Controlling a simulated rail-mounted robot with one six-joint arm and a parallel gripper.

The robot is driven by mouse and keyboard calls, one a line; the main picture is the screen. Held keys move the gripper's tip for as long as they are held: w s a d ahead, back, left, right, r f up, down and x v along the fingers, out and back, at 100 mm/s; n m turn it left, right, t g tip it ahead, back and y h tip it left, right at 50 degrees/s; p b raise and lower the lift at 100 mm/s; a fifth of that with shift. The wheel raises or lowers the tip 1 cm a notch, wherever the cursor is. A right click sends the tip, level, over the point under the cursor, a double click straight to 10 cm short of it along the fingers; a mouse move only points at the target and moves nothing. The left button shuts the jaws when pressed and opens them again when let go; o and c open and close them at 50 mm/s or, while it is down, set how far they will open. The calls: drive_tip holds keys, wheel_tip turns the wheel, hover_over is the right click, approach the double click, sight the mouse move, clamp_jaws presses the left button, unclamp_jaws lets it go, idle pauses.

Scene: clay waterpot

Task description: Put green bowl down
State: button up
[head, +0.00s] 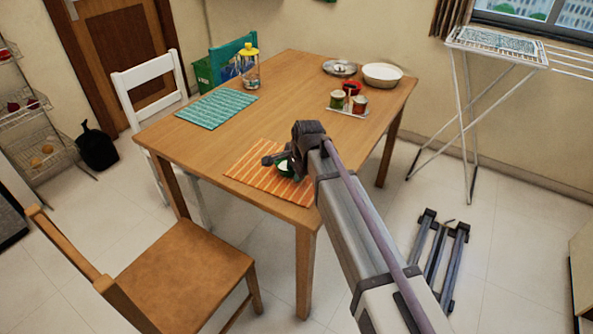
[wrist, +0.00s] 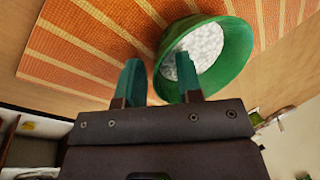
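The green bowl (wrist: 235,62) has a pale speckled inside. In the wrist view it is at the top right, over the orange striped placemat (wrist: 90,45). In the head view the bowl (head: 284,170) shows small at the placemat (head: 262,180), partly hidden by my arm. My gripper (wrist: 158,68) has its two green fingers spread apart astride the bowl's near left wall. The right finger overlaps the bowl's inside and the left one is outside, with a gap to the wall. It also shows in the head view (head: 276,161). I cannot tell whether the bowl's base touches the mat.
The wooden table (head: 225,150) also holds a teal placemat (head: 217,108), a yellow-topped bottle (head: 250,72), a condiment tray (head: 348,111), a metal dish (head: 340,68) and a white bowl (head: 382,76). A wooden chair (head: 185,275) and a white chair (head: 150,82) stand beside it.

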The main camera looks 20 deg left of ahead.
drive_tip(key=p+v, duration=1.1)
drive_tip(key=v, duration=0.1)
drive_tip(key=shift+p, duration=0.4)
drive_tip(key=s+d+n+h, duration=0.1)
drive_tip(key=s+d, duration=0.4)
drive_tip(key=d, duration=0.7)
drive_tip(key=s+d+n+g+h, duration=0.1)
drive_tip(key=s+d+n, duration=0.3)
drive_tip(key=d, duration=0.9)
drive_tip(key=s+d+n+g, duration=0.1)
drive_tip(key=s+d+n, duration=0.1)
drive_tip(key=s+d, duration=0.5)
drive_tip(key=d, duration=0.6)
drive_tip(key=shift+s+d+f+n+h, duration=0.2)
drive_tip(key=shift+d+f+n+h, duration=0.1)
drive_tip(key=shift+h, duration=0.1)
drive_tip(key=shift+r, duration=0.15)
wheel_tip(320, 180, up, 3)
drive_tip(key=p, duration=0.3)
drive_tip(key=shift+a, duration=0.1)
